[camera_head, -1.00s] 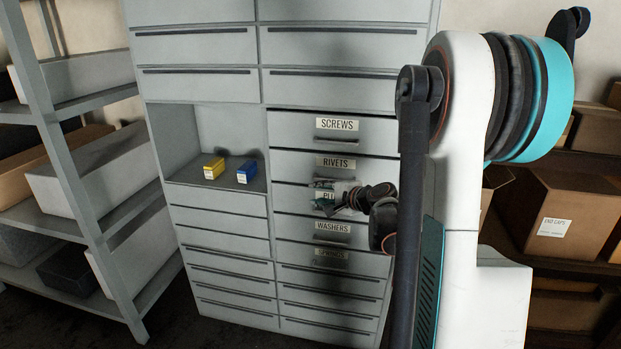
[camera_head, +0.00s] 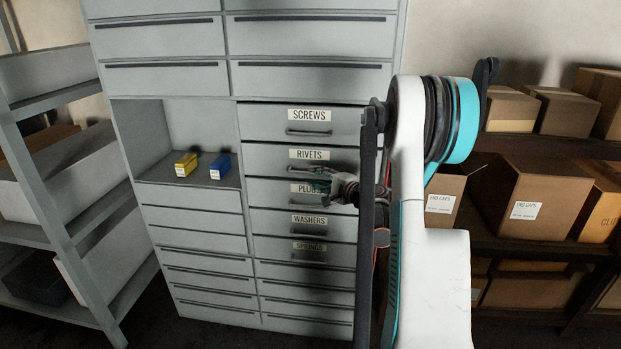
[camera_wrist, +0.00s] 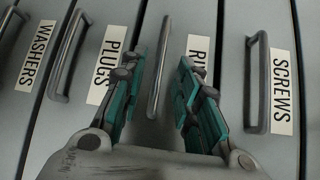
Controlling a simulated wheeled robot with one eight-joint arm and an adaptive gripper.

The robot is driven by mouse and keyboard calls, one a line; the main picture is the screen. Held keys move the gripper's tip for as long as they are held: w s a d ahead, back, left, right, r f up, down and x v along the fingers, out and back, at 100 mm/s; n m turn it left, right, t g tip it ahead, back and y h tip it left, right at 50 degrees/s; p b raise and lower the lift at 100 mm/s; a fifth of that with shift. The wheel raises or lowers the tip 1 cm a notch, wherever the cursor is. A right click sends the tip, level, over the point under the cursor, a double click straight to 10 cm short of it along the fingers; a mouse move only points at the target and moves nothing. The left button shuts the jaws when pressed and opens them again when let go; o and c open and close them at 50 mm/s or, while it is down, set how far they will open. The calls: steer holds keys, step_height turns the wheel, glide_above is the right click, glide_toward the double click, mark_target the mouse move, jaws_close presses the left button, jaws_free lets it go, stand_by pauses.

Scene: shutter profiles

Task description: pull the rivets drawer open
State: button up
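The rivets drawer (camera_head: 265,158) is in the right column of the grey cabinet, between the screws drawer above and the plugs drawer below. It looks shut. Its label (camera_head: 309,154) reads RIVETS; in the wrist view my finger partly covers this label (camera_wrist: 197,50). My gripper (camera_head: 318,181) is in front of the cabinet, just below the rivets label. In the wrist view my gripper (camera_wrist: 167,75) is open, with the rivets handle (camera_wrist: 160,60) showing between its two teal fingers. I cannot tell whether the fingertips reach the bar or touch it.
The screws handle (camera_wrist: 258,85) and plugs handle (camera_wrist: 70,55) lie on either side of my fingers. A yellow box (camera_head: 186,164) and a blue box (camera_head: 220,166) stand in an open niche. Shelves with cartons (camera_head: 540,200) are at right, another shelf (camera_head: 50,190) at left.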

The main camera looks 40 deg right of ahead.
steer(key=w, duration=0.4)
steer(key=shift+w+d+f+b, duration=0.15)
steer(key=shift+w+f+b, duration=0.15)
steer(key=shift+b, duration=0.05)
jaws_close()
